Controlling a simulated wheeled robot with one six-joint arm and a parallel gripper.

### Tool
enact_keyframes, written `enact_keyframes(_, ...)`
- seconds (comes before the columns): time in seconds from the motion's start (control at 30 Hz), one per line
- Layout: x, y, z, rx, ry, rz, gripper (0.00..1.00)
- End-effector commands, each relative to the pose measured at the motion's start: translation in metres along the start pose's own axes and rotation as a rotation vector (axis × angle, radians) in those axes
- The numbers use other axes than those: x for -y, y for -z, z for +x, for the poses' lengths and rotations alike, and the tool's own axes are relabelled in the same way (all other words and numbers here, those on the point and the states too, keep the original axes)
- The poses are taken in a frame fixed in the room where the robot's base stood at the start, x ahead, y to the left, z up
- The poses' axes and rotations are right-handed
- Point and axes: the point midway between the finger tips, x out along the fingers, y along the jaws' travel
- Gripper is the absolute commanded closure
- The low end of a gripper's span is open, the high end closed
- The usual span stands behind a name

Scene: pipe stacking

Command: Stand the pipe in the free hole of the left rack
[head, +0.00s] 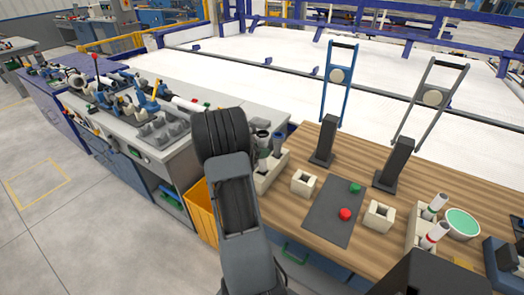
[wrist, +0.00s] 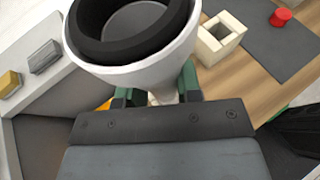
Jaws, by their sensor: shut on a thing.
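The pipe (wrist: 140,72) is white with a black ring inside its open top. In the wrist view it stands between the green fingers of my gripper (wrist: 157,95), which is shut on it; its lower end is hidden. In the head view my dark arm covers the gripper. The left rack (head: 263,184) is a beige block at the table's left end, partly behind my arm. Dark-topped pipe ends (head: 278,143) show above it. I cannot tell which hole is free, or whether the held pipe touches the rack.
A beige square block (head: 303,183) sits right of the left rack, another (head: 379,215) farther right. A dark mat (head: 334,210) carries a red button (head: 345,214) and a green one. Two dark posts (head: 322,142) stand behind. The right rack (head: 420,235) holds white pipes.

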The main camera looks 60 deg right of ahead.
Motion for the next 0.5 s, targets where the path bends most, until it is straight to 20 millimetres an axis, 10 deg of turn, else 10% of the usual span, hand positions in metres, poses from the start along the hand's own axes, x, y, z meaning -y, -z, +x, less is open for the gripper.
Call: enact_keyframes(0.5, -0.0002, 0.0057, 0.0023, 0.000, 0.000, 0.001, 0.91)
